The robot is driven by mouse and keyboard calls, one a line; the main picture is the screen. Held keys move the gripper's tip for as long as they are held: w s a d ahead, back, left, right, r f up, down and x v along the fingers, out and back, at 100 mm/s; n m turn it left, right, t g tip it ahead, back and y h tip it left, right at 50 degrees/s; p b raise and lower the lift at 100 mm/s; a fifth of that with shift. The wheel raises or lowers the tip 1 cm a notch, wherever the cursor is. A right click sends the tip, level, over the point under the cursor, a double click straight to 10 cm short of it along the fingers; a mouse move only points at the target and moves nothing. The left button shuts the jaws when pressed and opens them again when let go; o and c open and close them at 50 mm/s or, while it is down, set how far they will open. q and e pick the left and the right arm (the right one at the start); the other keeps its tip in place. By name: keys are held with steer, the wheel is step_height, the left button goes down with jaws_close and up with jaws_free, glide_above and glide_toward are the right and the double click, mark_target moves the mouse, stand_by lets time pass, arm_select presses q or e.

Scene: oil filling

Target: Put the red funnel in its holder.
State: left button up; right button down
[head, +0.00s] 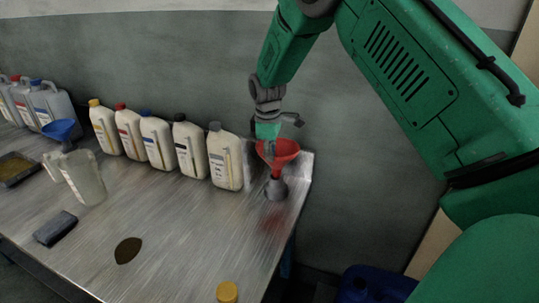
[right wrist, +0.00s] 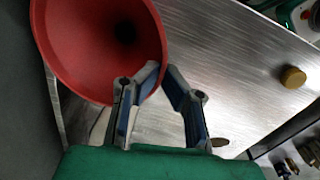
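The red funnel (head: 284,149) is at the right end of the metal table, wide mouth up. Its narrow lower part meets the top of a grey holder (head: 275,190) on the table; how deep the spout sits is hidden. My right gripper (head: 267,138) is at the left side of the funnel's mouth. In the right wrist view the funnel (right wrist: 85,45) fills the upper left. The fingers of my right gripper (right wrist: 163,75) come together with the funnel's rim between their tips, one inside and one outside. My left gripper is not in view.
Several white bottles (head: 158,142) stand along the back of the table (head: 185,240). A blue funnel (head: 62,130) and a clear jug (head: 84,178) are at the left. A dark cloth (head: 55,228), a brown spill (head: 128,250) and a yellow cap (head: 227,292) are nearer the front.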

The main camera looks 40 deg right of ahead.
steer(key=shift+f, duration=0.1)
steer(key=shift+f, duration=1.45)
steer(key=c, duration=1.6)
jaws_free()
steer(key=shift+c, duration=0.2)
